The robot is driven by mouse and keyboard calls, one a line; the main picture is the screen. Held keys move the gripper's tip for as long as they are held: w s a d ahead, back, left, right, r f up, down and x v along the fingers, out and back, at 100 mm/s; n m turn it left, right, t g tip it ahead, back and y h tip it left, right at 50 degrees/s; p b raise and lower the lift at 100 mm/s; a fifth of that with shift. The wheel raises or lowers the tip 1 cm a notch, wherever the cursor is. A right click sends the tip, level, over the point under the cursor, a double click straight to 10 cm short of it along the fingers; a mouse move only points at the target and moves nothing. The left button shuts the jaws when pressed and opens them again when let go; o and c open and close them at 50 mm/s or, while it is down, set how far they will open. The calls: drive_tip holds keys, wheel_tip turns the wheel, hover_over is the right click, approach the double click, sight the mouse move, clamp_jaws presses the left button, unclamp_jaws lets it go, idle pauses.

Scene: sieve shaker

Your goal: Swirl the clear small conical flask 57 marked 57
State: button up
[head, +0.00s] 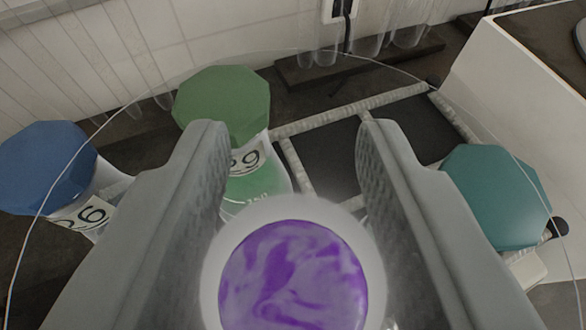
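My gripper (293,135) has its two grey fingers on either side of a round vessel in the lower middle of the head view. I take it for the clear small conical flask (212,275), seen from above. It shows as a whitish translucent ring around a marbled purple content (293,275). The ring meets both fingers without a visible gap, and the fingers appear shut on it. No 57 marking shows, and the base and what is under it are hidden. A thin clear curved outline runs around the fingers; I cannot tell what it belongs to.
A green-capped bottle (222,105) stands behind the left finger, a blue-capped one (45,165) at far left. A teal-capped container (495,200) is at right. A dark framed tray (325,155) lies beyond the fingers, clear glassware (410,30) at the back, a white-sided unit (510,80) at upper right.

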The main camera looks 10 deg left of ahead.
sight(290, 72)
drive_tip(key=shift+r, duration=3.15)
